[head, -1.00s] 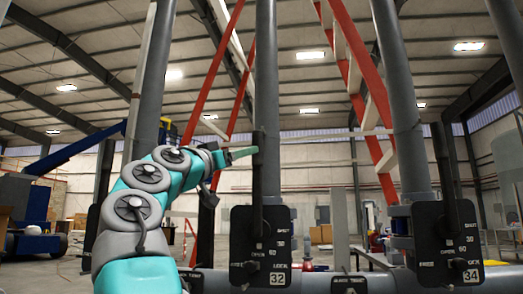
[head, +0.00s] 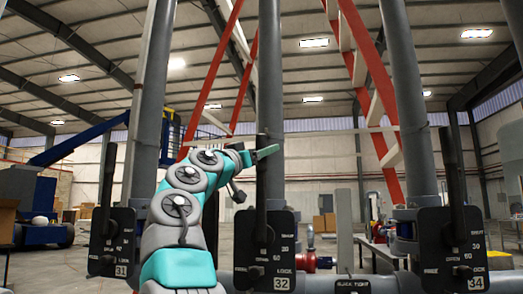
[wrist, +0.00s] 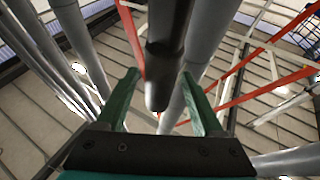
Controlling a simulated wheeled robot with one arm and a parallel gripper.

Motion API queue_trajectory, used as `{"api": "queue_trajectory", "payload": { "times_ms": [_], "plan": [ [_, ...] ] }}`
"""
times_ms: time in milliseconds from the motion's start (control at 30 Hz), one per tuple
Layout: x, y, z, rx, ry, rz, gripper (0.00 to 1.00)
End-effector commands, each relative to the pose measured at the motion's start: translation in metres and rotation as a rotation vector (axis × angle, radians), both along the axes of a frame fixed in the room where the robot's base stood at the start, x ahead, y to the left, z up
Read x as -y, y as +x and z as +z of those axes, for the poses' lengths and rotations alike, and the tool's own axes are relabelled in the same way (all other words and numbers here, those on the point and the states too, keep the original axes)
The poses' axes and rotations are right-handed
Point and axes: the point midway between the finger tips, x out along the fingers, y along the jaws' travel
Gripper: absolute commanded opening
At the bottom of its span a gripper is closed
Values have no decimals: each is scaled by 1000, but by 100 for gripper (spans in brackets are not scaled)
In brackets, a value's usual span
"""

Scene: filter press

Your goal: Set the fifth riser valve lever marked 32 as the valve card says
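The riser valve lever marked 32 (head: 262,205) is a dark upright bar on a black plate (head: 283,265) lettered with SHUT, 60, 30, OPEN, FREE and LOCK. My gripper (head: 265,154) is at the lever's upper end, with a teal finger crossing in front of the grey riser pipe. In the wrist view my gripper (wrist: 158,75) is open, its green fingers spread. A dark rod with a grey end, apparently the lever (wrist: 167,45), shows between them with gaps on both sides. Whether it is within the fingers' reach is unclear. No readable valve card is in view.
The lever marked 31 (head: 108,190) stands upright on its plate at left, and the lever marked 34 (head: 453,180) at right. Grey riser pipes (head: 270,90) stand close behind. A partly cut-off placard (head: 350,286) is at the bottom. Red ladder frames (head: 370,80) rise behind.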

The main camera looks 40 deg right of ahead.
Motion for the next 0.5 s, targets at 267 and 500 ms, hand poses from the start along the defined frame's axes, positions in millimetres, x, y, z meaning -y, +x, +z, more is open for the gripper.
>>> {"api": "queue_trajectory", "payload": {
  "times_ms": [267, 500],
  "plan": [
    [0, 0, 0, 0, 0, 0, 37],
    [0, 0, 0, 0, 0, 0, 10]
  ]
}}
